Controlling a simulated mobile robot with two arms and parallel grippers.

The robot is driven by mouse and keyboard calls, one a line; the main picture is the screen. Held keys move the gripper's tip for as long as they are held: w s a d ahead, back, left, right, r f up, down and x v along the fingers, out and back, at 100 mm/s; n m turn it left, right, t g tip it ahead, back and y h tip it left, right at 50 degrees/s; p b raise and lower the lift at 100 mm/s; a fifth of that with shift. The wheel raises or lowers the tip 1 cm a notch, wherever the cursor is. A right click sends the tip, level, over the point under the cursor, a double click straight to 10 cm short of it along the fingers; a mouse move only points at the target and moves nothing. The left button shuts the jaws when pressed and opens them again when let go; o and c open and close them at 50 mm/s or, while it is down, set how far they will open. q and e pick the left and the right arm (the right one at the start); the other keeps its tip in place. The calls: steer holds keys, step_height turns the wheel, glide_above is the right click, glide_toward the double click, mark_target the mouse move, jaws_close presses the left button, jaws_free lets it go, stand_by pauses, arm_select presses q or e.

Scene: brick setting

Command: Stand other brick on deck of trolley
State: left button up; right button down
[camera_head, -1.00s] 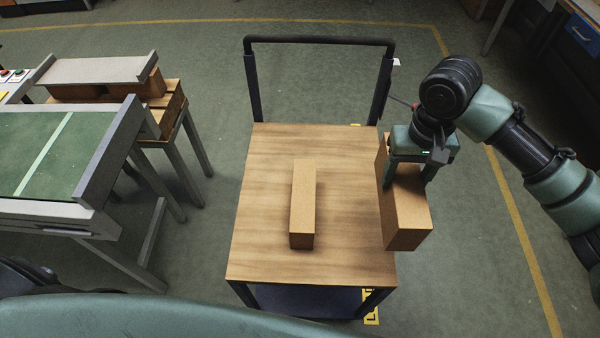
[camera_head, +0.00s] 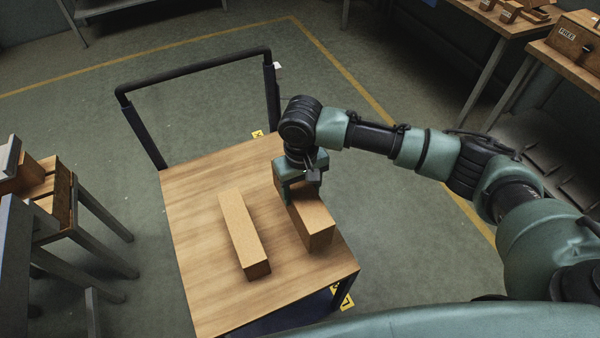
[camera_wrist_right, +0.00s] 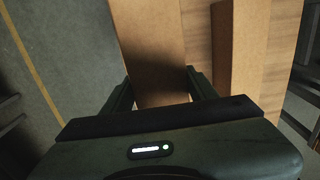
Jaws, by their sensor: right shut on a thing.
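The trolley's wooden deck (camera_head: 200,290) fills the middle of the head view, with a dark push handle at its far side. One long tan brick (camera_head: 243,235) lies on the deck. My right gripper (camera_head: 302,196) is shut on the other brick (camera_head: 313,222), to the right of the first and roughly parallel to it. The held brick is over the deck's right part; I cannot tell whether it touches the deck. In the right wrist view the held brick (camera_wrist_right: 152,45) is between the fingers, and the first brick (camera_wrist_right: 240,50) is beside it with a gap. My left gripper is out of view.
The trolley's handle (camera_head: 195,72) rises at the far edge. A wooden stand (camera_head: 58,195) is at the left. Workbenches with wooden items (camera_head: 575,45) are at the upper right. Green floor with yellow lines surrounds the trolley.

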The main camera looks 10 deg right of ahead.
step_height(320, 180, down, 4)
steer(key=shift+f, duration=1.1)
steer(key=shift+w+f+p, duration=0.1)
steer(key=shift+f+p, duration=0.25)
steer(key=shift+f, duration=1.5)
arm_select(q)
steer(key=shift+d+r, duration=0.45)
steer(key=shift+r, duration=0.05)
arm_select(e)
steer(key=shift+c, duration=2.2)
jaws_free()
steer(key=shift+f, duration=0.15)
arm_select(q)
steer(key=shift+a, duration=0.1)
arm_select(e)
steer(key=shift+s, duration=0.2)
